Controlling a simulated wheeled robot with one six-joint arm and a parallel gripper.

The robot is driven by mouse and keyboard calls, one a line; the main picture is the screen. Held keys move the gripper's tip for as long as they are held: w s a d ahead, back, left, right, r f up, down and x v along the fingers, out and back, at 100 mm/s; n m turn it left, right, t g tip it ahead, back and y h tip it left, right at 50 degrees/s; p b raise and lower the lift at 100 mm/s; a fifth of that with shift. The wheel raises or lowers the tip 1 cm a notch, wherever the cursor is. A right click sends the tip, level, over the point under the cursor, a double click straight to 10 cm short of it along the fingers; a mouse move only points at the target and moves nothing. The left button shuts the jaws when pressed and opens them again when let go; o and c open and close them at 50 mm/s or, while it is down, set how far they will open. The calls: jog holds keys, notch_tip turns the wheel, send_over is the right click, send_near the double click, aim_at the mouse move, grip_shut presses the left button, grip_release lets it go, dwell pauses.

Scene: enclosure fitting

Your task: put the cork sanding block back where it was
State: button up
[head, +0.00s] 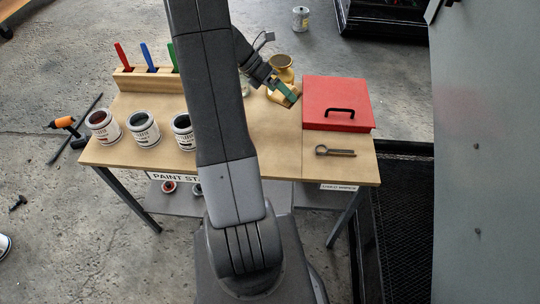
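My gripper (286,92) is over the back of the wooden table, left of the red box. A small tan block, which looks like the cork sanding block (275,97), shows on both sides of its green fingertip. The gripper appears shut on the block, which looks tilted. The far finger is hidden. I cannot tell whether the block touches the table.
The red box (330,95) with a black handle stands at the right, and a dark metal tool (335,151) lies before it. A brass pot (281,68) is just behind the gripper. Paint cans (143,128) and a wooden rack (150,82) stand left. My arm hides the table's middle.

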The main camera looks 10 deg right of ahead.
aim_at(270, 146)
jog(key=s+a+f+m+t+y+b, duration=0.3)
jog(key=f+m+y+b, duration=0.3)
jog(key=b, duration=0.6)
jog(key=shift+s+a+m+t+y, duration=0.45)
jog(key=shift+s+m+y, duration=0.35)
jog(key=shift+y, duration=0.4)
notch_tip(270, 146, down, 10)
jog(key=shift+r+b, duration=0.25)
jog(key=shift+b, duration=0.8)
jog(key=o, duration=0.7)
notch_tip(270, 146, up, 12)
jog(key=p, duration=0.2)
jog(key=shift+p, duration=0.3)
